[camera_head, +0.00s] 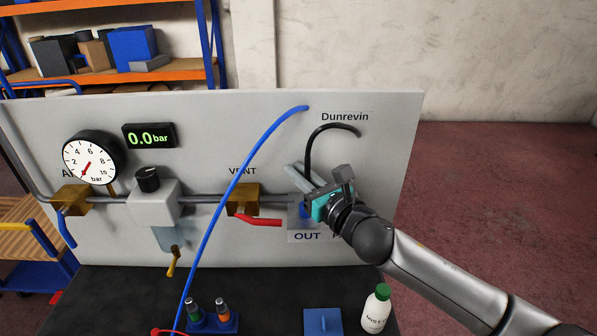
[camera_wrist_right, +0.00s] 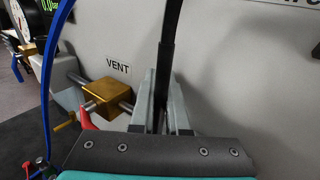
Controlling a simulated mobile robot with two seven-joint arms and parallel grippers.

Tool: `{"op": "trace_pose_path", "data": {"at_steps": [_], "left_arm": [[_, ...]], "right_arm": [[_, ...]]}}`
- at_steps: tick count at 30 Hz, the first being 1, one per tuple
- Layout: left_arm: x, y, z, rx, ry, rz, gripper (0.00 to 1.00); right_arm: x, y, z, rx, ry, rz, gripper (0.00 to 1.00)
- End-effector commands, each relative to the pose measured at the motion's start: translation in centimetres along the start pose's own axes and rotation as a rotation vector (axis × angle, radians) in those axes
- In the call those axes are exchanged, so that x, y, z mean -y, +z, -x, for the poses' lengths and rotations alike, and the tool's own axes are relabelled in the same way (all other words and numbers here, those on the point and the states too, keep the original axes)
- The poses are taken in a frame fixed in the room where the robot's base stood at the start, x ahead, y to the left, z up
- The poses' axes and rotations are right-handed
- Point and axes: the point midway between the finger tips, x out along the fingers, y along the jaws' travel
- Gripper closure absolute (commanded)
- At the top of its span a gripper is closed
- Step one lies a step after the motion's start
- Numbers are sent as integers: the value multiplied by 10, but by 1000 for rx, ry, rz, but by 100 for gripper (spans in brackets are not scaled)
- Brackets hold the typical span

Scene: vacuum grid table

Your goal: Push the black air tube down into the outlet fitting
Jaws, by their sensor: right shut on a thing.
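The black air tube (camera_head: 309,150) rises from my right gripper (camera_head: 297,178) and arcs over to the right against the panel. In the right wrist view the tube (camera_wrist_right: 170,45) runs down between the two grey fingers of the right gripper (camera_wrist_right: 160,105), which are shut on it. The outlet fitting is at the block (camera_head: 297,222) above the OUT label. A blue part shows there, but the gripper and arm hide most of it, so I cannot tell whether the tube's lower end touches it. My left gripper is not in view.
A blue tube (camera_head: 236,184) crosses in front of the panel, left of the gripper. The brass VENT valve (camera_head: 241,198) has a red lever (camera_head: 261,221). A gauge (camera_head: 90,158) and a display (camera_head: 149,136) reading 0.0 bar are further left. A white bottle (camera_head: 376,311) stands on the dark table.

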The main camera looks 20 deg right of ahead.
Motion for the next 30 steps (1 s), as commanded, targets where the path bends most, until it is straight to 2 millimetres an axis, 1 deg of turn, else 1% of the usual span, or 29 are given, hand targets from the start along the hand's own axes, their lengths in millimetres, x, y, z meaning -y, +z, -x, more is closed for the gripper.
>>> {"op": "trace_pose_path", "data": {"at_steps": [30], "left_arm": [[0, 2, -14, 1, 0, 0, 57]], "right_arm": [[0, -20, 0, 0, 1, -1, 100]]}}
